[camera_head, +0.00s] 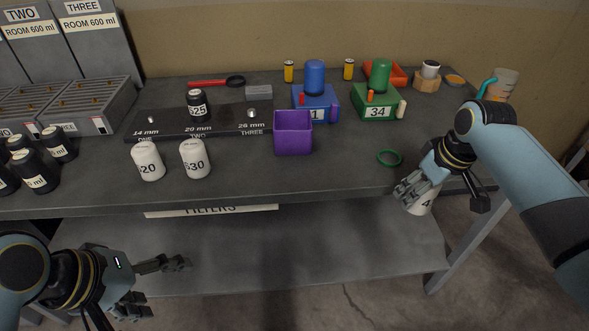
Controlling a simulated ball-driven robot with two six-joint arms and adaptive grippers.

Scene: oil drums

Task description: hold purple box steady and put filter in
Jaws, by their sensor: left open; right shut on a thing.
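The purple box (293,140) stands upright on the dark workbench, near its middle, with its open top facing up. My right gripper (410,192) is shut on a white filter (421,206) marked with a 4, at the bench's front right edge; its fingers hide part of the filter. My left gripper (165,276) is open and empty, low at the left in front of the bench and apart from the box. Two other white filters, marked S20 (148,162) and S30 (195,159), stand left of the box.
A dark gauge block (180,129) carries a black filter marked S25 (198,106). A blue unit (316,97) and a green unit (377,100) stand behind the box. A green ring (390,158) lies right of it. Grey cabinets (75,105) and black bottles fill the left.

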